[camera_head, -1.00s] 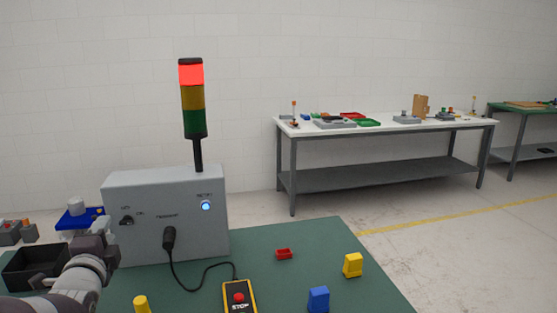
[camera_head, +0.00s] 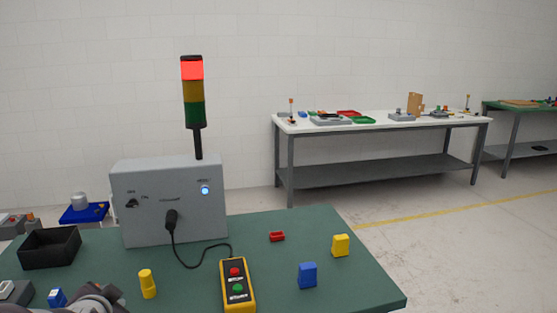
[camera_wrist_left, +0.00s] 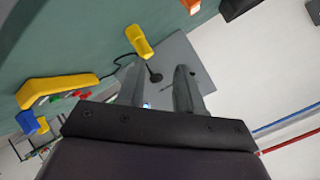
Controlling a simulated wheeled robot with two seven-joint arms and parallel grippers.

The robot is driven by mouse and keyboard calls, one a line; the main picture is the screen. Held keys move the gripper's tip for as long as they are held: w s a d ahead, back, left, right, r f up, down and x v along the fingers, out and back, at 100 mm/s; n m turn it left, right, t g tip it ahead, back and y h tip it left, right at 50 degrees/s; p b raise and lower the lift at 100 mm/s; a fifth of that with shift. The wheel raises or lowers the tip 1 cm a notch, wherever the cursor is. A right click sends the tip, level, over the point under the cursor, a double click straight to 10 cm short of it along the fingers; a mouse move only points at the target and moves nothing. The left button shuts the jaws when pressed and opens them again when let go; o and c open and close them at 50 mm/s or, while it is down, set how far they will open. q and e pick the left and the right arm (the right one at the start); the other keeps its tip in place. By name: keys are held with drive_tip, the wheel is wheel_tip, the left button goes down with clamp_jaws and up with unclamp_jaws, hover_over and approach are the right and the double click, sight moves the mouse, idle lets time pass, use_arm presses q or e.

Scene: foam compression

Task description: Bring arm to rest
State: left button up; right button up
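My left arm (camera_head: 97,298) shows only at the bottom left edge of the head view, low over the green table (camera_head: 300,225). Its gripper fingers are not clear there. In the left wrist view my left gripper (camera_wrist_left: 158,88) has its two fingers apart with nothing between them, so it is open and empty. Beyond the fingers lie the grey control box and a yellow cylindrical piece (camera_wrist_left: 139,42). My right gripper is in neither view.
The grey control box (camera_head: 150,225) carries a stack light (camera_head: 193,92) lit red. A yellow pendant (camera_head: 237,285), yellow cylinder (camera_head: 148,284), black bin (camera_head: 48,248), blue block (camera_head: 307,275), yellow block (camera_head: 340,245) and red piece (camera_head: 277,236) stand on the table.

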use_arm(q)
drive_tip(key=s+d+f+n+g+h+b, duration=0.25)
drive_tip(key=s+d+f+g+b, duration=0.25)
drive_tip(key=s+d+f, duration=0.5)
drive_tip(key=s+d+f+n+g+h+b, duration=0.1)
drive_tip(key=s+d+f+n+g+b, duration=0.3)
drive_tip(key=s+f, duration=0.65)
drive_tip(key=w+d+r+m+p, duration=0.1)
drive_tip(key=w+r+p, duration=0.2)
drive_tip(key=r+p, duration=1.2)
drive_tip(key=shift+w+d+g+p, duration=0.15)
drive_tip(key=shift+d+g+p, duration=0.2)
drive_tip(key=shift+p, duration=0.75)
drive_tip(key=shift+r, duration=0.1)
